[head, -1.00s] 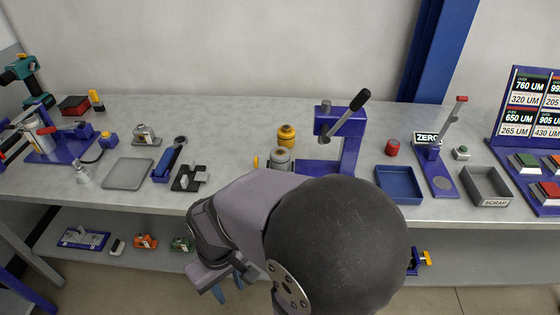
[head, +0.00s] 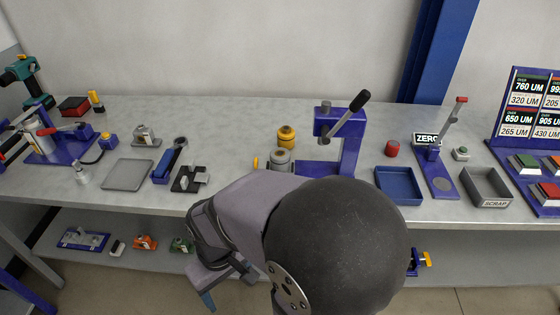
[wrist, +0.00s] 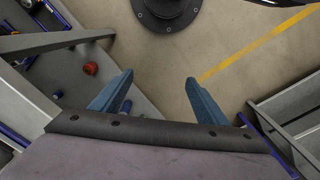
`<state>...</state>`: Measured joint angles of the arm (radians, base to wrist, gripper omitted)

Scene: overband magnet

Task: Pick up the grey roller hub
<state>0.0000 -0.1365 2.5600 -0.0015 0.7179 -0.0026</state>
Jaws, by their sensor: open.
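A grey round hub (head: 279,158), which looks like the grey roller hub, stands on the bench just left of the blue press. My arm hides part of its lower side. A yellow hub (head: 286,135) of similar shape stands right behind it. My gripper (wrist: 158,84) is open and empty, with two blue fingers apart over the floor in the wrist view. In the head view a blue finger (head: 208,300) shows below the bench's front edge, to the left of the grey hub and well away from it. The grey hub is not visible in the wrist view.
The blue press (head: 345,130) with its lever rises right of the hubs. A black notched block (head: 188,179) and a grey tray (head: 127,175) lie to the left. A blue tray (head: 399,184) lies to the right. A lower shelf (head: 135,257) holds several small items.

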